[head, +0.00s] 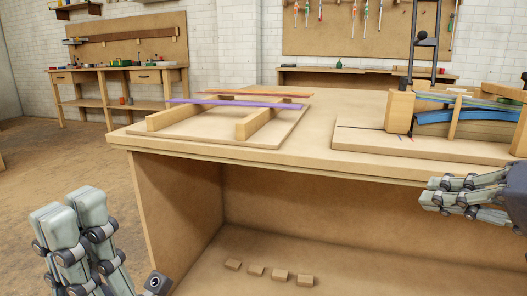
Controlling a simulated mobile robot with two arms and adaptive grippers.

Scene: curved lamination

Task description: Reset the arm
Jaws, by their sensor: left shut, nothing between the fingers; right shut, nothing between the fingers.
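My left gripper (75,218) is at the lower left, with its fingers pointing up. It is shut and empty, and stands in front of and left of the workbench (290,158). My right gripper (448,194) comes in from the right edge, with its fingers pointing left. It is shut and empty in front of the bench's front edge, below the top surface. Neither gripper touches anything that I can see. Most of both arms is outside the picture.
A board with two wooden rails (262,121) carries a purple strip (235,101) and an orange strip (252,94). A wooden form with blue curved strips (455,116) stands on the bench's right. Several small blocks (280,275) lie on the lower shelf. Floor at left is clear.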

